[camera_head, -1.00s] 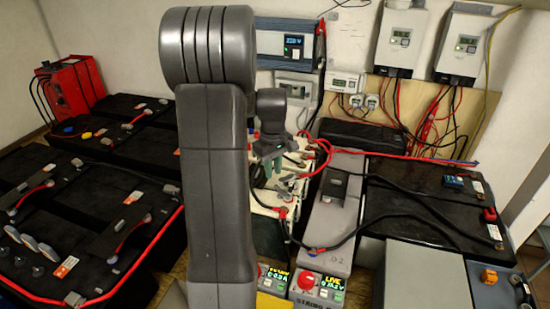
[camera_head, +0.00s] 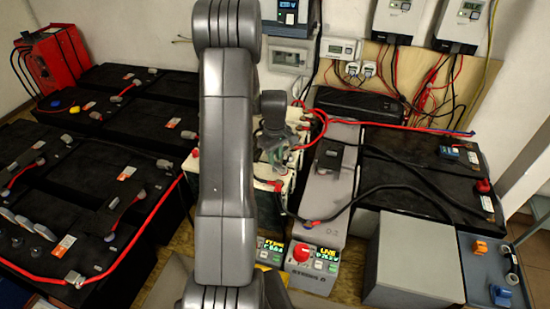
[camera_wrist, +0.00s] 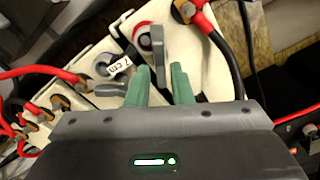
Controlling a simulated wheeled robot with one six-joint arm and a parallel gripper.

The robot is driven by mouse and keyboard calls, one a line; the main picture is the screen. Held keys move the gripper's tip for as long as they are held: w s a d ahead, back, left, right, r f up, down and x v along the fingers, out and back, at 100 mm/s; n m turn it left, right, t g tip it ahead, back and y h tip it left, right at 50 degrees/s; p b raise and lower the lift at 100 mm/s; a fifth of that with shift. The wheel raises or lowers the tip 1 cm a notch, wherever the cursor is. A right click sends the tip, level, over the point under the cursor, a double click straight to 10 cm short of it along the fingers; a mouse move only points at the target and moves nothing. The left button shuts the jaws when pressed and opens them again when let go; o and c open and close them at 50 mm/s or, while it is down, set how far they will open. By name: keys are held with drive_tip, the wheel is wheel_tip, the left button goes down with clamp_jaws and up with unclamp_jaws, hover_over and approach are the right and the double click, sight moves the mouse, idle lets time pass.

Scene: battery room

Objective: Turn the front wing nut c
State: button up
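My gripper (camera_head: 273,165) hangs over the cream batteries (camera_head: 238,150) in the middle of the head view. In the wrist view its two green fingers (camera_wrist: 161,75) are apart. A grey upright wing (camera_wrist: 158,45) stands between and beyond the fingertips, and I see no clear grip on it. It sits by a terminal with a red ring (camera_wrist: 143,33). A second grey wing nut (camera_wrist: 104,89) lies left of the fingers, by a white label with partly legible writing (camera_wrist: 119,67). I cannot tell which nut is c. The gripper body hides the lower part of the scene.
A red cable (camera_wrist: 45,72) comes in from the left and a black cable with a red end (camera_wrist: 222,40) lies at the right. A grey unit with a red button (camera_head: 300,252) stands in front. Black batteries (camera_head: 420,185) flank both sides.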

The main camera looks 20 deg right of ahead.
drive_tip(key=shift+f, duration=0.8)
drive_tip(key=shift+c, duration=0.4)
clamp_jaws()
drive_tip(key=shift+n, duration=0.3)
drive_tip(key=shift+f+n+b, duration=0.1)
drive_tip(key=shift+n+b, duration=0.7)
drive_tip(key=shift+n, duration=0.1)
drive_tip(key=shift+n+b, duration=0.7)
drive_tip(key=shift+n, duration=1)
